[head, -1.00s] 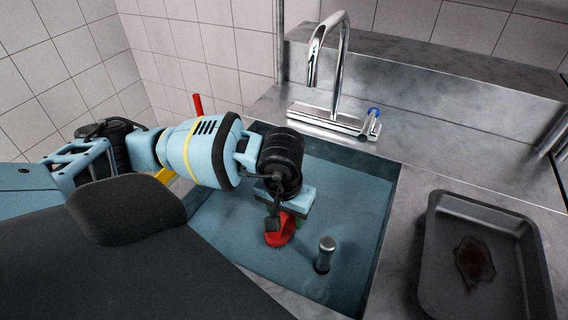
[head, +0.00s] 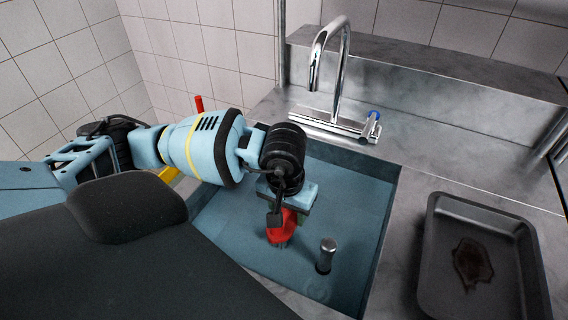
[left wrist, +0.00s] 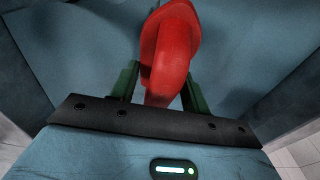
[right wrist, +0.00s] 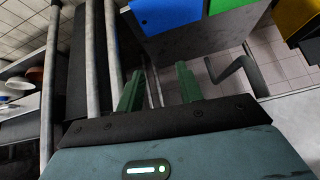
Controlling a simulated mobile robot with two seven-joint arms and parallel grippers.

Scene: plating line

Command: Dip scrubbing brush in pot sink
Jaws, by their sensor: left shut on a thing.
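The red scrubbing brush (head: 282,229) hangs below my left gripper (head: 285,212) over the pot sink (head: 225,225), which holds bluish water. The gripper is shut on it. In the left wrist view the red brush (left wrist: 172,45) sits between the green fingers (left wrist: 160,85). A greyish lower part of the brush shows under the red in the head view; I cannot tell whether it touches the water. My right gripper (right wrist: 160,88) is open and empty, away from the sink.
A metal standpipe (head: 327,252) rises from the sink just right of the brush. A tall faucet (head: 335,85) stands behind the sink. A dark tray (head: 435,260) with a brown stain lies on the counter at right. Blue and green panels (right wrist: 170,14) are near my right gripper.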

